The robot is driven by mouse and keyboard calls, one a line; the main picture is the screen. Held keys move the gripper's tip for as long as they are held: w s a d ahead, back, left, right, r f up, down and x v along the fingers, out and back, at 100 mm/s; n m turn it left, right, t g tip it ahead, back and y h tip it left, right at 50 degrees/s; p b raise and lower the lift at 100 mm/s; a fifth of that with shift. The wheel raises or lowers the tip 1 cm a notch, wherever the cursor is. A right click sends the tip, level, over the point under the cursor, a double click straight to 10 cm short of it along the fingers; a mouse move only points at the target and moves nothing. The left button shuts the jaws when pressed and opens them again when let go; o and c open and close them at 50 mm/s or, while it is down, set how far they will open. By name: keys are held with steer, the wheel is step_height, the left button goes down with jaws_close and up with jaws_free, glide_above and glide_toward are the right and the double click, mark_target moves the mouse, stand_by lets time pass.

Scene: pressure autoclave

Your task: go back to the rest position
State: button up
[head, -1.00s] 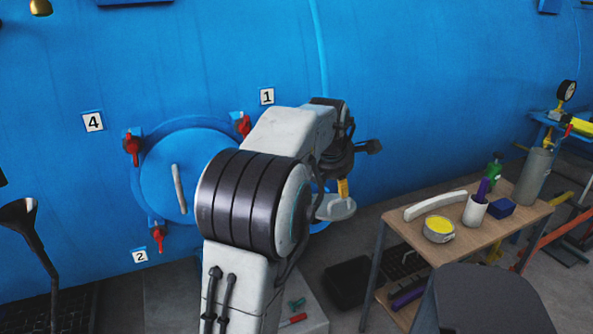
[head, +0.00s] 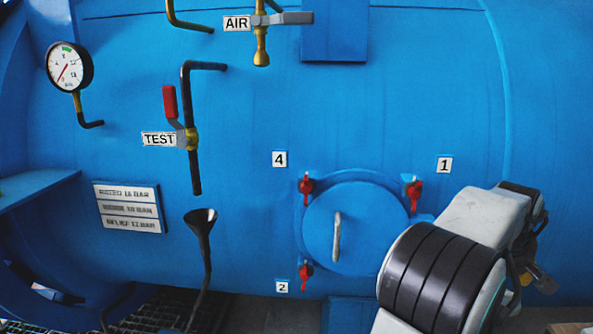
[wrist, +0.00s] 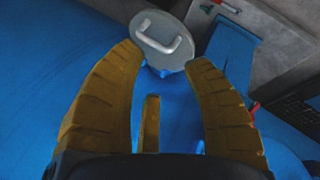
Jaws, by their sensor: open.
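My arm hides the hatch's lower right.
The blue vessel wall (head: 400,90) fills the background. A gauge (head: 69,66), a TEST valve with a red lever (head: 170,103), an AIR valve (head: 262,30) and a black funnel (head: 201,222) stand out at the left. Dark floor grating (head: 160,308) lies below.

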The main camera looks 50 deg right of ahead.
steer(key=w+a+f+m+y, duration=0.3)
steer(key=a+f+m+y, duration=0.1)
steer(key=a+f+m, duration=0.75)
steer(key=w+a+r+n+t+y+p, duration=0.1)
steer(key=w+a+r+n+p, duration=0.1)
steer(key=w+a, duration=0.7)
steer(key=w+a+r+n+y+p, duration=0.15)
steer(key=w+a, duration=0.45)
steer(key=a, duration=0.7)
steer(key=w+a+r+n+t+p, duration=0.1)
steer(key=a+r+n+p, duration=0.1)
steer(key=a+r+n, duration=0.1)
steer(key=w+a+r+n+t+p, duration=0.1)
steer(key=w+a+r+n, duration=0.1)
steer(key=a+n, duration=0.3)
steer(key=w+a+r+n+t+p, duration=0.1)
steer(key=w+a+r+n+p, duration=0.1)
steer(key=a, duration=0.7)
step_height(320, 180, up, 2)
steer(key=shift+w+a+r+n+p, duration=0.1)
steer(key=shift+w+a+n+p, duration=0.15)
steer(key=shift+n, duration=0.65)
steer(key=shift+d, duration=0.15)
